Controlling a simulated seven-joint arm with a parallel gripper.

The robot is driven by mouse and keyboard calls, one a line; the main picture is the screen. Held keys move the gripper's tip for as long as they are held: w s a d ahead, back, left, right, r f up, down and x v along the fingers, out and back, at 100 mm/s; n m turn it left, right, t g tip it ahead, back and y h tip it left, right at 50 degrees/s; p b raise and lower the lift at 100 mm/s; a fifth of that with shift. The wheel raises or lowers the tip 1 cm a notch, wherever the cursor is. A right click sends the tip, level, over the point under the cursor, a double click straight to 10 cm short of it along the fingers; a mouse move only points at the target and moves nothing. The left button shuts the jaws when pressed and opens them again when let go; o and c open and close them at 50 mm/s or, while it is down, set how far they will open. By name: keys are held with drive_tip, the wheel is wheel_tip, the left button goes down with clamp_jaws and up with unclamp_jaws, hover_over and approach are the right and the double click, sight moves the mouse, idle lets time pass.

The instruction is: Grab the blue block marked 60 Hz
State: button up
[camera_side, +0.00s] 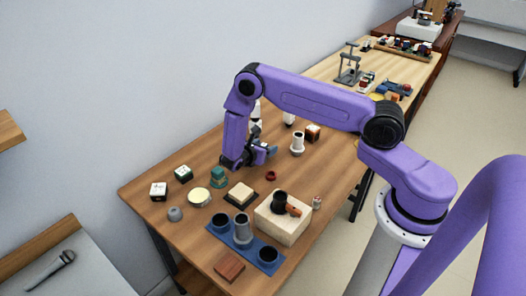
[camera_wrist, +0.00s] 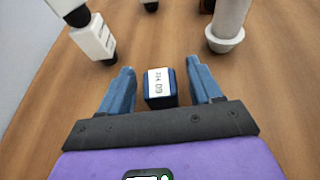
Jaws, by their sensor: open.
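The blue block (camera_wrist: 161,88) shows in the wrist view, with a white label reading 60 Hz upside down on its top. It stands on the wooden table between the two blue fingers of my gripper (camera_wrist: 160,68). The fingers are open, with a gap on each side of the block. In the side view my gripper (camera_side: 262,152) is low over the table, and I cannot clearly tell the block from the blue fingers there.
A white cylinder on a round base (camera_wrist: 226,28) stands right of the block, and a white-and-black object (camera_wrist: 95,38) stands to the left. Nearer in the side view are a green stacked object (camera_side: 219,177), a dark red ring (camera_side: 271,176) and a pale box (camera_side: 283,229).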

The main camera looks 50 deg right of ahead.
drive_tip(key=shift+x, duration=0.9)
drive_tip(key=c, duration=1)
drive_tip(key=shift+c, duration=0.2)
